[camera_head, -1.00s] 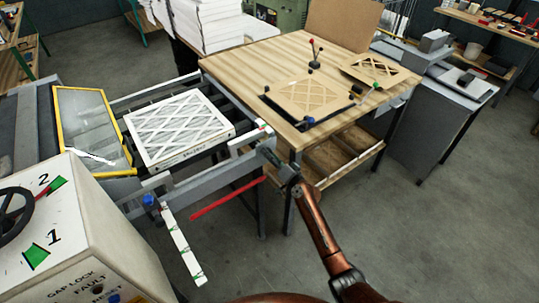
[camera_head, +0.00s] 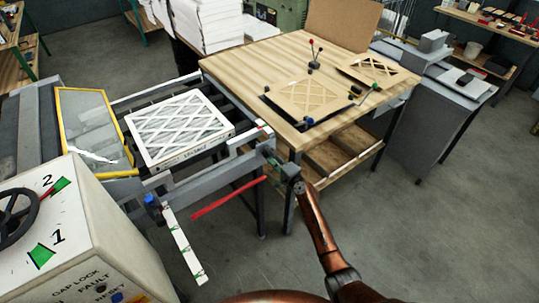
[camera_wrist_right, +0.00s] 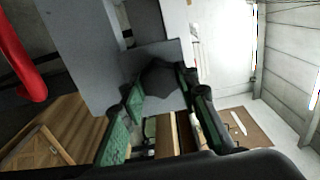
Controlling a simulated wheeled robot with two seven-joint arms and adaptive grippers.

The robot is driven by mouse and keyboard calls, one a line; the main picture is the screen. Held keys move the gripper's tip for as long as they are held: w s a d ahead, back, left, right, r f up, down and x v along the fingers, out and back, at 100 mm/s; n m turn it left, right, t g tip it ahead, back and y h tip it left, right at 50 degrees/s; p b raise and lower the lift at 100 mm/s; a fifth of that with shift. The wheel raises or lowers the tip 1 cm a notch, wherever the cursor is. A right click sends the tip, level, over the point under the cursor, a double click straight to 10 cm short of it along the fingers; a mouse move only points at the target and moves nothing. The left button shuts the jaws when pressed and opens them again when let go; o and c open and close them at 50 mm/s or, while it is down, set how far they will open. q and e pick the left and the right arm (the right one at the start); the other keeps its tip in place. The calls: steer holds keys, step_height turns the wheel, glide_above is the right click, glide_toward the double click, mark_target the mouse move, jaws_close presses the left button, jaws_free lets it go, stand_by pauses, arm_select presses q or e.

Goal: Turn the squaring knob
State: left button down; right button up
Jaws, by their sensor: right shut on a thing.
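My right gripper (camera_head: 271,159) is at the near right corner of the grey conveyor frame (camera_head: 225,163). In the right wrist view my right gripper (camera_wrist_right: 158,92) has its green-padded fingers on either side of a dark faceted knob (camera_wrist_right: 160,77), which I take to be the squaring knob, and is shut on it. The knob sits against a grey plate (camera_wrist_right: 85,50). In the head view the gripper mostly hides the knob. My left gripper is not in view.
A white boxed filter (camera_head: 180,128) lies on the conveyor. A red bar (camera_head: 228,198) and a white strip (camera_head: 182,247) stick out below the frame. A wooden table (camera_head: 262,62) stands to the right. A control box with a black handwheel (camera_head: 36,194) is at the left.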

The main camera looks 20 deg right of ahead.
steer(key=shift+d, duration=0.1)
stand_by(0.4)
steer(key=o, duration=1.2)
steer(key=shift+c, duration=0.2)
steer(key=v, duration=1.2)
